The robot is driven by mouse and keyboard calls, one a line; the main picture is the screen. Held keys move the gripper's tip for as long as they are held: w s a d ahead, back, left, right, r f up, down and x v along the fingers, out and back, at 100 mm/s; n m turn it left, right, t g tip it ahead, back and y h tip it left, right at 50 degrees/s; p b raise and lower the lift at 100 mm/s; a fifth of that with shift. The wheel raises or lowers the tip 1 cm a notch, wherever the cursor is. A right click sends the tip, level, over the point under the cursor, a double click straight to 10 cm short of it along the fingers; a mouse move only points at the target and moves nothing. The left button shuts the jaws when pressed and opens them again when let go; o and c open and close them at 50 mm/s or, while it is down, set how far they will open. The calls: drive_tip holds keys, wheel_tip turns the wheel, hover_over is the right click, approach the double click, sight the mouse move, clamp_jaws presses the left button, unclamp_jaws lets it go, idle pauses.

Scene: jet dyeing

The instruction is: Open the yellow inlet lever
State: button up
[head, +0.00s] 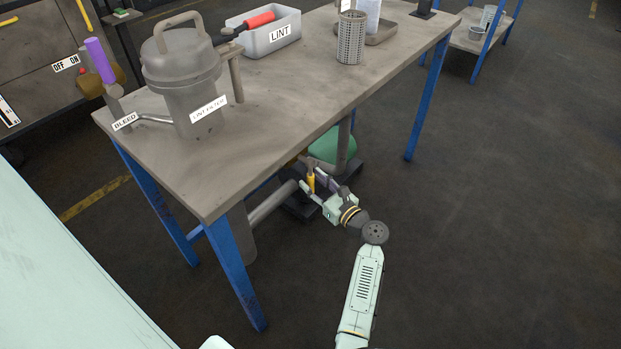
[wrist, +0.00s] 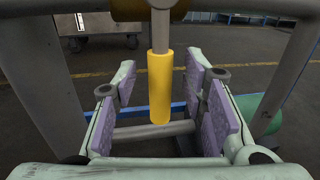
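The yellow inlet lever (wrist: 160,90) hangs straight down in the wrist view, a yellow grip on a grey stem below a horizontal pipe. In the head view the lever (head: 311,184) is small and under the table. My gripper (wrist: 161,76) is open, its purple-padded fingers on either side of the lever. Gaps show between both pads and the grip, so it holds nothing. In the head view my gripper (head: 322,188) reaches in below the table edge, and part of the valve and piping is hidden there.
The grey table (head: 290,105) stands above my gripper on blue legs (head: 235,270). A green pump-like body (head: 334,146) sits beside the pipes underneath. A lint filter pot (head: 182,75) and a lint tray (head: 268,30) are on top. Floor to the right is clear.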

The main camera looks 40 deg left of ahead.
drive_tip(key=shift+x, duration=0.95)
drive_tip(key=shift+c, duration=0.3)
clamp_jaws()
